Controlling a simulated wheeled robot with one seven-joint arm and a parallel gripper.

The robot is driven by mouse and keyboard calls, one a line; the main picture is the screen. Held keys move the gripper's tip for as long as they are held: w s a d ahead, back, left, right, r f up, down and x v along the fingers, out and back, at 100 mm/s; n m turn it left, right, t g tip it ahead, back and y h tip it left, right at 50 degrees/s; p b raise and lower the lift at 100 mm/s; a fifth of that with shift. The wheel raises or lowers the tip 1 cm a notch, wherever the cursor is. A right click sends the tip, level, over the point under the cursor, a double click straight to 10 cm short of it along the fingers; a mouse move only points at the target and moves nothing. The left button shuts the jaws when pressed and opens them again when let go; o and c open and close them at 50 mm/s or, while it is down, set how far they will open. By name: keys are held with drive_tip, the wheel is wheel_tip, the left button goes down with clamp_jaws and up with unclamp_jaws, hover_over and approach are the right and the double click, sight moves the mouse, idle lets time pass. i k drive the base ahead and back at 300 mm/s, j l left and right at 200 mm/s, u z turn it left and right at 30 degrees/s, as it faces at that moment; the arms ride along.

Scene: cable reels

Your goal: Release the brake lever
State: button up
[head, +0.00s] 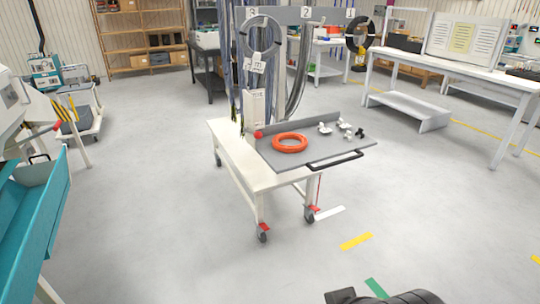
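A white wheeled cart (222,146) with a grey top (330,150) stands in the middle of the head view. Small red levers sit at its casters, one at the near left caster (263,226) and one at the near right caster (313,208). A thin red rod (319,188) runs upright above the right one. I cannot tell which is the brake lever, or whether any is engaged. A black bar handle (335,161) is on the cart's near right edge. My gripper's fingers do not show.
An orange cable coil (289,143), a red ball (258,134) and small fittings (345,127) are on the cart. A teal bin (30,215) is at left, a white bench (460,68) at right. Dark shapes (410,297) are cut off below. Floor around the cart is mostly clear.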

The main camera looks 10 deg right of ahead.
sight(258, 134)
drive_tip(key=k+j+z, duration=0.1)
drive_tip(key=i+u, duration=0.35)
drive_tip(key=i+l+u, duration=0.2)
drive_tip(key=i+u, duration=0.15)
drive_tip(key=i, duration=0.15)
drive_tip(key=i+l+u, duration=0.35)
drive_tip(key=i+j, duration=0.05)
drive_tip(key=j, duration=0.05)
